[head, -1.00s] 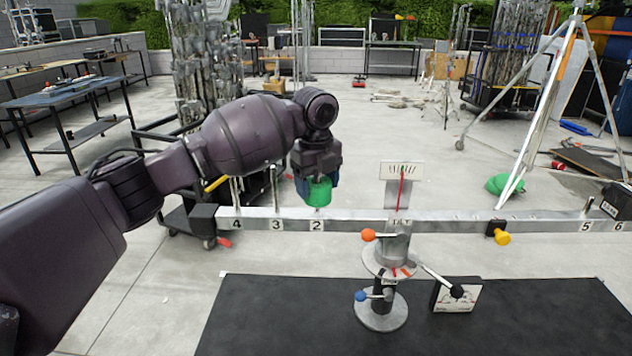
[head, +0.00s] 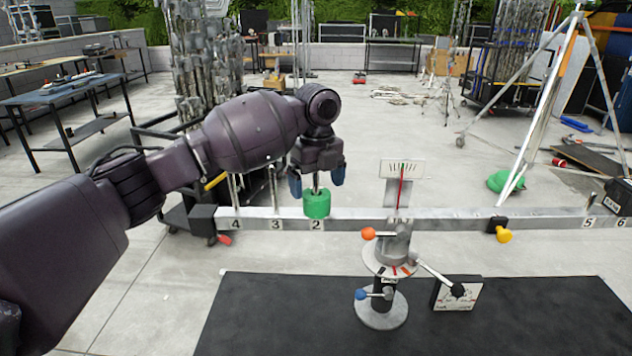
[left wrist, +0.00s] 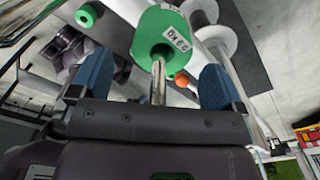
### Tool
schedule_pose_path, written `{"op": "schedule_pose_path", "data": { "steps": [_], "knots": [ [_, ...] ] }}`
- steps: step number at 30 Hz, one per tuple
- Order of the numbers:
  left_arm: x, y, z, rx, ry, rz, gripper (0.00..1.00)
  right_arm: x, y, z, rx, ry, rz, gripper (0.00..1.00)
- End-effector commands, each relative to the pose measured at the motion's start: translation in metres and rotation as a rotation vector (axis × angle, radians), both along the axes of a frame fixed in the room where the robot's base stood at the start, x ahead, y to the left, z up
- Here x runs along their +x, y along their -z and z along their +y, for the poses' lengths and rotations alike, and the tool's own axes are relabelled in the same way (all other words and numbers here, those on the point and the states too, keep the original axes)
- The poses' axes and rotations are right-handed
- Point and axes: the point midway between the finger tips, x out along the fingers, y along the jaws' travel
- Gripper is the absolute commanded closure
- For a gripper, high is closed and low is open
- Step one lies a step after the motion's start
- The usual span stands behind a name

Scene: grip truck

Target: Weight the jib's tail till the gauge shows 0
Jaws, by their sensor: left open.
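The pale jib beam (head: 350,218) runs across the head view, with numbered pegs. A green weight (head: 316,203) sits around the peg at mark 2, low against the beam. My left gripper (head: 317,179) is open just above it, its blue fingertips on either side of the bare peg. In the left wrist view the labelled green weight (left wrist: 147,30) and the peg show between the spread fingers (left wrist: 157,82). The gauge (head: 414,170) stands above the pivot, its red needle near the middle of the scale; its figures are too small to read. My right gripper is out of view.
Pegs 3 and 4 (head: 234,190) stand bare to the left. A black block with a yellow knob (head: 503,236) is on the beam's right half. Orange and blue handles (head: 361,295) stick out from the stand, over a black mat (head: 260,320). A tripod stands behind right.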

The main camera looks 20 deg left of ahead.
Motion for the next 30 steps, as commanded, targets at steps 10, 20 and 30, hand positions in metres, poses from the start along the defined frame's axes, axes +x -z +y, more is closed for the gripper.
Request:
{"op": "schedule_pose_path", "data": {
  "steps": [10,20,30],
  "knots": [
    [0.000,-0.081,0.003,-0.007,-0.006,-0.041,0.06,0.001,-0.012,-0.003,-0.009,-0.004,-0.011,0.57],
    [0.000,-0.104,0.005,-0.009,-0.009,-0.048,0.06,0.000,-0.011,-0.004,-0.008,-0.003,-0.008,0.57],
    [0.000,-0.105,0.005,-0.009,-0.009,-0.049,0.06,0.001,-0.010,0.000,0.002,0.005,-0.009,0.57]
  ]
}}
